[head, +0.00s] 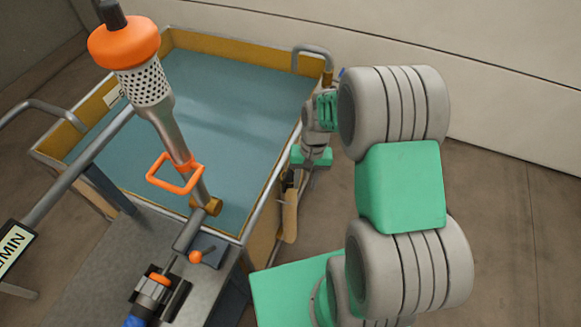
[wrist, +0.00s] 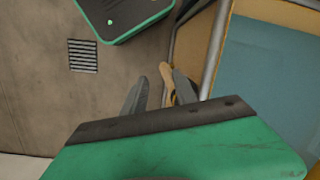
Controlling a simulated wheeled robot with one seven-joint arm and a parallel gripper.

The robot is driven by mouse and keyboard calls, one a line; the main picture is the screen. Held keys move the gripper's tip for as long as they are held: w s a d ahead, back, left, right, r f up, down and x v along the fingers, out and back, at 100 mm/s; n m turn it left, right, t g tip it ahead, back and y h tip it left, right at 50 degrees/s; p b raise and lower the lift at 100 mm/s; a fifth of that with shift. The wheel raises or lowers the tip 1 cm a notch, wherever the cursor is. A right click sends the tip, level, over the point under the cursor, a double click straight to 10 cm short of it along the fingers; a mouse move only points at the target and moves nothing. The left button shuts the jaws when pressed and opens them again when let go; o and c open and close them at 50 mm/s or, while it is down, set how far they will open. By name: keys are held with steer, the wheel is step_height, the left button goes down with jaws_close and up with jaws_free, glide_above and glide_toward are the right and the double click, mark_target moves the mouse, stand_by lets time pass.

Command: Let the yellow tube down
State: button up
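No clearly yellow tube stands out. The nearest match is a slim tan-yellow piece (head: 290,215) hanging upright outside the basin's right side; its top is behind my gripper (head: 289,180). In the wrist view my two grey fingers (wrist: 160,85) are apart, and the tan piece (wrist: 166,76) shows between or beyond them, with gaps at its sides. I cannot tell whether they touch it. The pump (head: 170,130), with an orange top, perforated collar and orange loop handle (head: 175,174), leans over the basin.
A blue-green basin with a yellow-brown rim (head: 230,48) fills the middle. A grey bench (head: 135,240) holds an orange-knobbed lever (head: 195,257) and a blue-ended fitting (head: 150,295). A sign (head: 12,248) is at left. The floor (head: 510,210) right of my arm is clear.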

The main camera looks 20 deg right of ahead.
steer(key=w+r+m+t, duration=0.2)
steer(key=w+r+m, duration=0.1)
steer(key=w, duration=0.5)
steer(key=shift+m, duration=0.6)
steer(key=f, duration=0.2)
steer(key=w+a+f, duration=0.1)
steer(key=f, duration=0.2)
steer(key=a+f, duration=0.1)
steer(key=f, duration=0.1)
steer(key=shift+w+f+p, duration=0.15)
steer(key=shift+w+p, duration=0.1)
steer(key=shift+p, duration=0.05)
jaws_close()
